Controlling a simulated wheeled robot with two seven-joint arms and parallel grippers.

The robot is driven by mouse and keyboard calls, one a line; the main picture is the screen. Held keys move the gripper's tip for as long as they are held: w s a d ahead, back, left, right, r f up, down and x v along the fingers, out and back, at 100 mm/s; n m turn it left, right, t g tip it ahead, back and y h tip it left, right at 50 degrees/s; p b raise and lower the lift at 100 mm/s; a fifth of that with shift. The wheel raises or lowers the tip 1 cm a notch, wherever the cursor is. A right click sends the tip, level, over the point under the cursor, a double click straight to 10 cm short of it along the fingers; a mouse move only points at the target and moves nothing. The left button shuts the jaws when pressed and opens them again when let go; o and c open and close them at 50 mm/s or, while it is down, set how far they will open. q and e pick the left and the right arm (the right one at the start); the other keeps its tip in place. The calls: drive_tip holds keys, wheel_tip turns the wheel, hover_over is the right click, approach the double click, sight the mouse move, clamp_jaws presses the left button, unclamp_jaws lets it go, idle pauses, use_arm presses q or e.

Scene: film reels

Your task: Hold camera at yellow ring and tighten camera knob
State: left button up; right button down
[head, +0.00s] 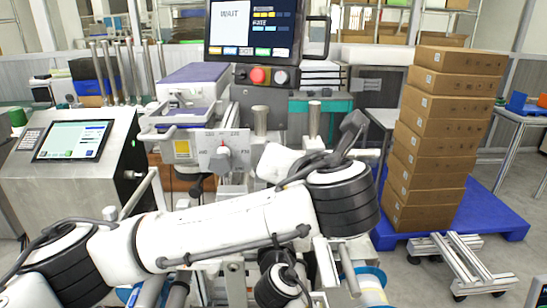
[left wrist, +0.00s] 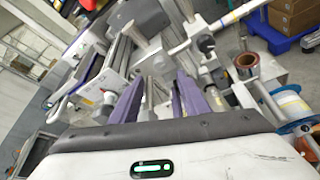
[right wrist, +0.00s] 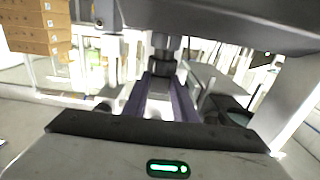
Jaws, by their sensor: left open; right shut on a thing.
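In the right wrist view, the purple-padded fingers of my right gripper (right wrist: 160,92) are closed around the lower part of a dark stepped cylinder (right wrist: 161,62) that hangs under a grey overhead part. I cannot tell whether this is the camera or its knob. In the left wrist view, the purple-padded fingers of my left gripper (left wrist: 157,88) are apart, with pale metal machine parts beyond them and nothing clearly held. No yellow ring can be made out for sure. In the head view, a white arm crosses the front and hides much of the work area.
A touch panel console (head: 74,141) is at left. Stacked cartons (head: 440,130) stand on a blue pallet (head: 487,213) at right. A white-and-blue reel (left wrist: 283,105) lies right of my left gripper.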

use_arm(q)
drive_tip(key=x, duration=0.9)
drive_tip(key=shift+w, duration=0.15)
drive_tip(key=c, duration=1.1)
drive_tip(key=shift+o, duration=0.2)
drive_tip(key=shift+d+f, duration=0.1)
drive_tip(key=shift+d+f+m+t+y, duration=0.1)
drive_tip(key=shift+m+t+y, duration=0.2)
drive_tip(key=shift+m+y, duration=0.75)
drive_tip(key=shift+d+f+m+t+y, duration=0.1)
drive_tip(key=shift+m+t+y, duration=0.25)
drive_tip(key=shift+m, duration=1.3)
